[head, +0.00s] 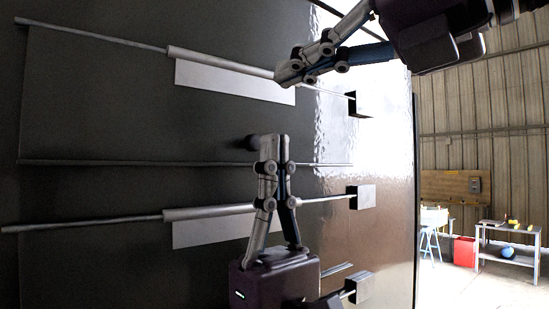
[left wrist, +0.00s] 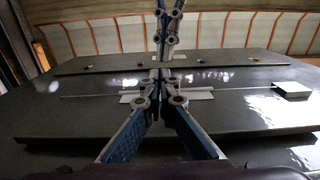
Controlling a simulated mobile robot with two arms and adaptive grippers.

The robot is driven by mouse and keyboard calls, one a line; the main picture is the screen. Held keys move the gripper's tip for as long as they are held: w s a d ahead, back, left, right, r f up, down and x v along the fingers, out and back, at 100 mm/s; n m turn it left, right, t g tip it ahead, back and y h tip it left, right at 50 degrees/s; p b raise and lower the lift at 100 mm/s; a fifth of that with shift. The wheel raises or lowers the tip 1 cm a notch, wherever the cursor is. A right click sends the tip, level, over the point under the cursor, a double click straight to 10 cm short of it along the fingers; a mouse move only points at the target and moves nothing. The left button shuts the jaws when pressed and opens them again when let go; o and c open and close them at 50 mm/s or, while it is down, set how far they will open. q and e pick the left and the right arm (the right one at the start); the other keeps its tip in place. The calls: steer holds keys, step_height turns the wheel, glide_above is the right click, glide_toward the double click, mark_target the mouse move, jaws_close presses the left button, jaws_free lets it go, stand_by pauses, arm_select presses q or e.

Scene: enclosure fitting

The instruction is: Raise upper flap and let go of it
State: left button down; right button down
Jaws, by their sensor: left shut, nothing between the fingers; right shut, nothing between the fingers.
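The upper flap (head: 110,105) looks like a wide dark panel, and it appears closed in the head view. That gripper points up, shut and empty; contact with the knob or flap cannot be told. My right gripper (head: 281,76) comes from the upper right, shut and empty, its tips at the bar's right end in the picture.
A second bar (head: 205,212) with a pale plate (head: 205,233) crosses the panel below. Dark blocks (head: 362,197) stick out at the right. Beyond the enclosure's right edge stand a red bin (head: 465,251) and a workbench (head: 510,262).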

stand_by(0.9)
steer(key=c, duration=1.9)
jaws_free()
